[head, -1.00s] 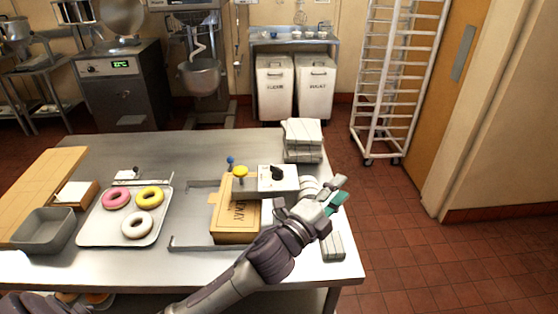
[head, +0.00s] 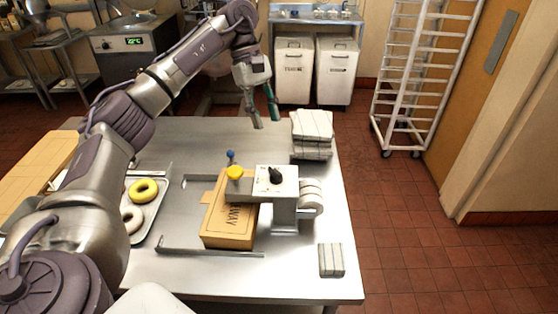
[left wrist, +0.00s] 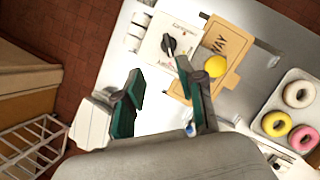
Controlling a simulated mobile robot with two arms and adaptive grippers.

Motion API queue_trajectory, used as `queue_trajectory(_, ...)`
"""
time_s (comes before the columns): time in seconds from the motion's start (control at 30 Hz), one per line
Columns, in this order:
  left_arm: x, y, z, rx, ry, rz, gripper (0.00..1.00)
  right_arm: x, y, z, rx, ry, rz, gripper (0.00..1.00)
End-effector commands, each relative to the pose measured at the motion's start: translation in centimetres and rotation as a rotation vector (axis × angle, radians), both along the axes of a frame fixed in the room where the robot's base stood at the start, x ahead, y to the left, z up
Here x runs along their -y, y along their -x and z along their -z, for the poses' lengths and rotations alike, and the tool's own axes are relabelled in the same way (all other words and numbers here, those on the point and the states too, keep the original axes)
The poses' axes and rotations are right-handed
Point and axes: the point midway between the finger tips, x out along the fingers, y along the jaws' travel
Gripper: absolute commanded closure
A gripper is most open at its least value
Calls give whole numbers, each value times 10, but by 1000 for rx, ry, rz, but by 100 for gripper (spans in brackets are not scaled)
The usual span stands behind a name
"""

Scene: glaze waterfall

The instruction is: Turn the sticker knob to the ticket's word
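The sticker machine (head: 285,186) is a light grey box standing on the table, with label rolls at its right side. Its black sticker knob (head: 275,176) sits on the top face and also shows in the left wrist view (left wrist: 170,45). The small lettering around the knob is too small to read. My left gripper (head: 263,122) is raised beyond the machine, near the table's far edge. Its teal-padded fingers are apart and empty, also in the left wrist view (left wrist: 160,75). I cannot make out the ticket. My right gripper is not in view.
Striped stacks (head: 312,133) and a small striped block (head: 331,260) lie at the right. A donut tray (left wrist: 298,75) stands at the left.

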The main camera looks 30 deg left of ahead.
Motion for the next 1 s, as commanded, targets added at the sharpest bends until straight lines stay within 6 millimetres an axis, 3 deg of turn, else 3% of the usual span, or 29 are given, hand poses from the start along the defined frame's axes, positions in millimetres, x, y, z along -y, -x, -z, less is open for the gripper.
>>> queue_trajectory(0.1,-12,7,-4,-20,-30,8,61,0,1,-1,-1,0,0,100)
queue_trajectory(0.23,-8,9,8,-24,-32,11,61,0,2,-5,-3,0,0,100)
queue_trajectory(0.7,28,21,93,-24,-29,10,61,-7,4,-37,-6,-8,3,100)
queue_trajectory(1.0,38,24,120,-20,-27,9,61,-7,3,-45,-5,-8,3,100)
